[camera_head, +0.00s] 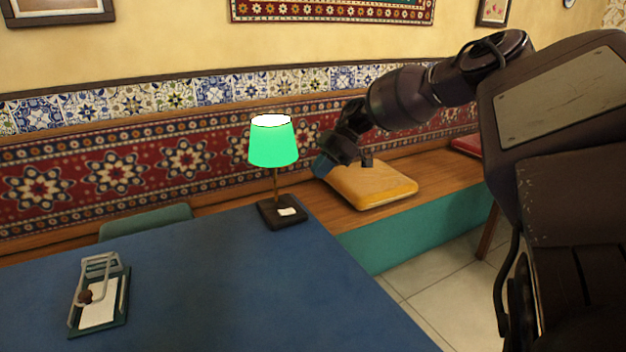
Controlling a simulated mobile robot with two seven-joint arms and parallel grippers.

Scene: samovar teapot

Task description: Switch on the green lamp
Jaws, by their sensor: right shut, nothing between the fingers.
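The green lamp (273,145) stands upright near the far right corner of the blue table. Its shade is bright green with a white glowing top, and a thin stem joins it to a dark square base (283,212). A small white patch shows on the base. My right gripper (322,166) is shut and empty. It hangs in the air to the right of the lamp shade, apart from it in the picture. My right arm comes in from the right. My left gripper does not show.
The blue table (210,285) is mostly clear. A dark green holder (126,300) with a metal frame and white paper lies at its left. A wooden bench (445,174) with a yellow cushion (375,186) runs along the patterned wall. A green chair back (146,222) rises behind the table.

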